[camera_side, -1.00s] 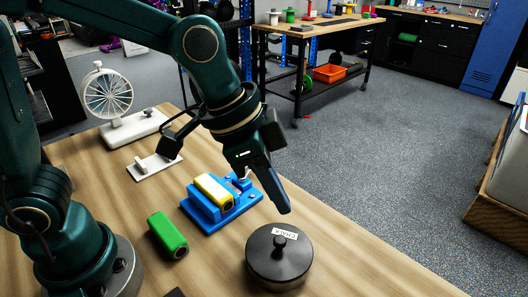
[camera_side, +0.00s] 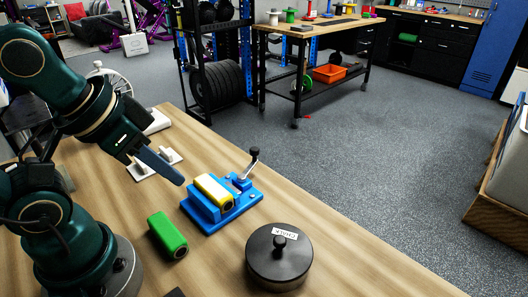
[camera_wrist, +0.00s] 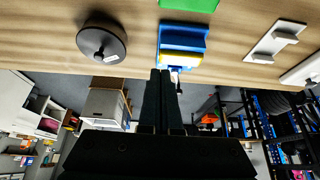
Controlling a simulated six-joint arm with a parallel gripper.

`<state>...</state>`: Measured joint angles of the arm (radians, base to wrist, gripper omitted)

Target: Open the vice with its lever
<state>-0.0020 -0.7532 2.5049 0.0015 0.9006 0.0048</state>
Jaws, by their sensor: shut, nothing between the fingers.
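The blue vice (camera_side: 205,212) stands on the wooden table with a yellow block (camera_side: 214,190) seated in it. Its lever (camera_side: 248,166), a grey rod with a dark knob, tilts up at the vice's back right. My gripper (camera_side: 180,182) is shut and empty, to the left of the vice and above the table, apart from the lever. It also shows in the wrist view (camera_wrist: 160,73).
A green block (camera_side: 167,235) lies left of the vice. A round dark lidded pot (camera_side: 279,262) with a label stands in front right. Bare table lies between pot and vice.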

